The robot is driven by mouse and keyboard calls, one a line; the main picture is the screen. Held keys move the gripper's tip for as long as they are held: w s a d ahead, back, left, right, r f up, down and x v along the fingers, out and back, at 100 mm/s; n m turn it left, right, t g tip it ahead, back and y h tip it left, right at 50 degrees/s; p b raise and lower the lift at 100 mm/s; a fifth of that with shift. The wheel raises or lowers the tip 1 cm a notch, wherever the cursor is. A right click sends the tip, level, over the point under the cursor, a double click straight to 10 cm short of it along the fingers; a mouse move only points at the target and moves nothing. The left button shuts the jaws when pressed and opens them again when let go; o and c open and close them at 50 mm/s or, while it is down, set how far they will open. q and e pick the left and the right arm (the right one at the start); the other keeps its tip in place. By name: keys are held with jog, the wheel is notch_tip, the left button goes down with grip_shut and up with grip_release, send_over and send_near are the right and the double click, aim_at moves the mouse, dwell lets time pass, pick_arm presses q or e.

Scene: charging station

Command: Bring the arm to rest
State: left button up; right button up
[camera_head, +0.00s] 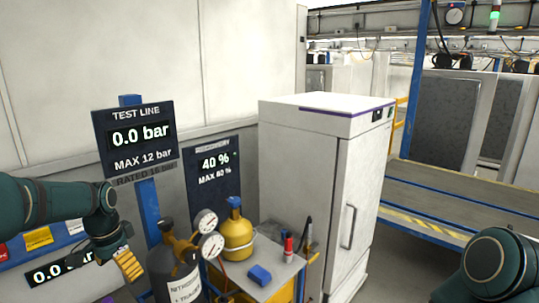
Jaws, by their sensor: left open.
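My left arm comes in from the left edge, and its gripper (128,265) hangs down at the lower left, with yellow finger parts showing. It is open and I see nothing held in it. It is in front of a wall panel with labels and left of the dark nitrogen cylinder (174,274); I cannot tell the gap between them. Only a rounded teal part of my right arm shows at the lower right; its gripper is out of view.
Two gauges (208,233) stand by the cylinder. A cart top (285,270) carries a yellow bottle (238,238) and a blue item (260,275). A white cabinet (325,180) stands behind. The test line display (135,138) reads 0.0 bar. A blue-edged platform (430,200) is right.

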pick_arm(q)
jog(key=w+d+f+n+h+b, duration=0.1)
jog(key=w+d+f, duration=0.1)
jog(key=d+f, duration=0.45)
jog(key=w+d+f+b, duration=0.1)
jog(key=d+f, duration=0.2)
jog(key=f, duration=0.7)
jog(key=s+d+f+n+h+b, duration=0.1)
jog(key=s+d+f+n+b, duration=0.1)
jog(key=s+d+f, duration=0.6)
jog(key=s+d+f+n+t+h+b, duration=0.1)
jog(key=s+d+f+n+b, duration=0.2)
jog(key=s+d+f, duration=0.6)
notch_tip(320, 180, down, 5)
jog(key=shift+d+r+t+h+b, duration=0.1)
jog(key=shift+d+t+h+b, duration=0.25)
jog(key=shift+d, duration=0.8)
pick_arm(e)
notch_tip(320, 180, down, 10)
jog(key=w, duration=0.1)
jog(key=shift+a+r, duration=0.15)
